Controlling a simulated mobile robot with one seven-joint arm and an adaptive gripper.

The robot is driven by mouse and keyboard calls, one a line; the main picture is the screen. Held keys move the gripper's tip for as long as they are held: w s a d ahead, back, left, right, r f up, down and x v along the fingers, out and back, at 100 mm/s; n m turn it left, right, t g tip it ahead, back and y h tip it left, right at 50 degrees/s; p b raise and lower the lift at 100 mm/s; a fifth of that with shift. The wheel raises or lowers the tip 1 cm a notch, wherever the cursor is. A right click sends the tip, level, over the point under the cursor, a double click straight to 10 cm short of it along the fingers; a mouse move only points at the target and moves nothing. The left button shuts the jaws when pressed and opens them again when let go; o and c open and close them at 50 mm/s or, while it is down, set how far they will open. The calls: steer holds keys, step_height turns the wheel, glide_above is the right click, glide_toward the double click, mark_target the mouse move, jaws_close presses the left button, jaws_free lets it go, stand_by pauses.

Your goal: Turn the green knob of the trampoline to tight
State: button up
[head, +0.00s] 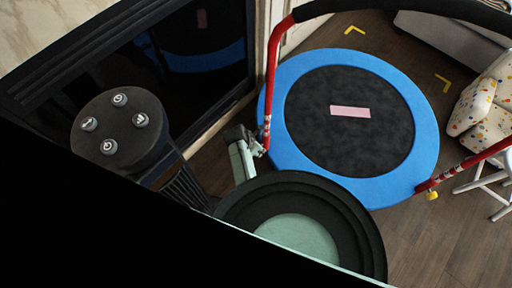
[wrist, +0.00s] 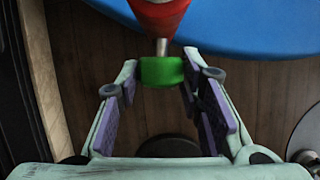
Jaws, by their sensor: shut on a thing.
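The trampoline (head: 290,80) has a blue rim, a black mat with a pink label, and red legs that carry a black padded handlebar. The green knob (wrist: 163,71) sits on a short metal shaft below a red leg end in the wrist view. My gripper (wrist: 160,76) is shut on the green knob, with one finger at each side of it. In the head view my gripper (head: 252,142) is at the lower end of the left red leg, and the green knob is hidden there. A yellow knob (head: 432,195) shows at the right leg.
A black tower with buttons (head: 118,122) stands at the left, before a dark glass-fronted unit (head: 190,60). A spotted chair (head: 490,100) and a white stool (head: 490,182) are at the right. Wood floor (head: 440,240) is clear at the lower right.

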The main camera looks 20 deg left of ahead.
steer(key=shift+d+r, duration=0.1)
steer(key=shift+s+d+t+y+p, duration=0.15)
steer(key=shift+t+y+p, duration=0.35)
steer(key=shift+y+p, duration=0.3)
steer(key=shift+d+f+m+t+y, duration=0.15)
steer(key=shift+m+t+y, duration=0.1)
steer(key=shift+y, duration=0.3)
steer(key=shift+f+m+t+y, duration=0.15)
steer(key=shift+m+t+y, duration=0.1)
steer(key=shift+y, duration=0.3)
steer(key=y+b, duration=0.1)
steer(key=b, duration=0.1)
steer(key=t+y+b, duration=0.1)
steer(key=b, duration=0.1)
steer(key=shift+s+d+f, duration=0.1)
steer(key=shift+f, duration=0.2)
steer(key=t+y+b, duration=0.1)
steer(key=b, duration=0.1)
steer(key=shift+r+m+b, duration=0.15)
steer(key=shift+m+b, duration=0.2)
steer(key=shift+m, duration=0.05)
steer(key=shift+r+y, duration=0.15)
steer(key=shift+y, duration=0.15)
steer(key=o, duration=1.2)
steer(key=shift+c, duration=0.2)
